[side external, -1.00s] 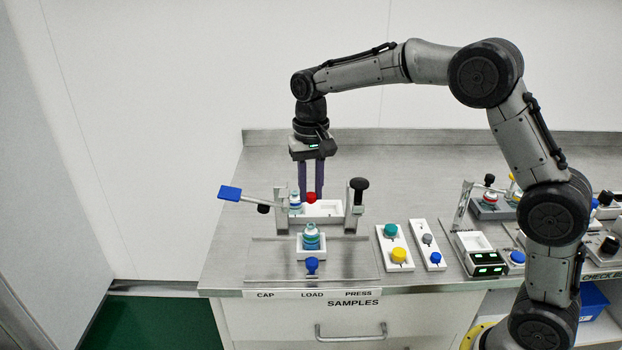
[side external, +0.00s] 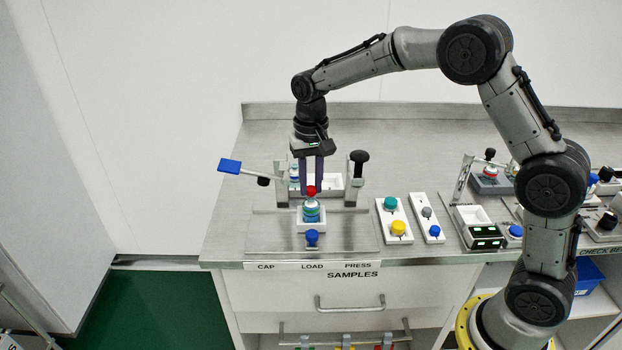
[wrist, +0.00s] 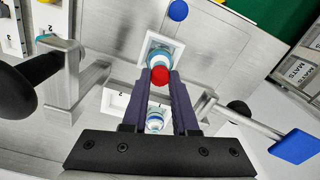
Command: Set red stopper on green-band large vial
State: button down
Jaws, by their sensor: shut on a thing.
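The red stopper (side external: 311,190) is between the fingertips of my gripper (side external: 312,186), which is shut on it. The stopper also shows in the wrist view (wrist: 160,75) between the dark fingers (wrist: 160,88). A large vial with green and blue bands (side external: 311,212) stands upright in the white front holder (side external: 311,226). In the side view the stopper is directly over the vial's mouth, touching or very near it; I cannot tell which. In the wrist view the stopper and fingers hide part of the vial (wrist: 159,57).
A second vial (wrist: 155,122) stands in the rear white tray (side external: 328,184). A blue-handled lever (side external: 229,165) is at left, and a black-knobbed post (side external: 359,158) at right. A blue knob (side external: 312,237) sits before the holder. Stopper trays (side external: 394,220) lie to the right.

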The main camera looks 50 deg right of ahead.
jog(key=shift+r, duration=0.4)
dwell(0.8)
jog(key=shift+f, duration=0.7)
dwell(1.0)
jog(key=c, duration=0.6)
grip_release()
notch_tip(320, 180, up, 14)
jog(key=shift+f, duration=0.1)
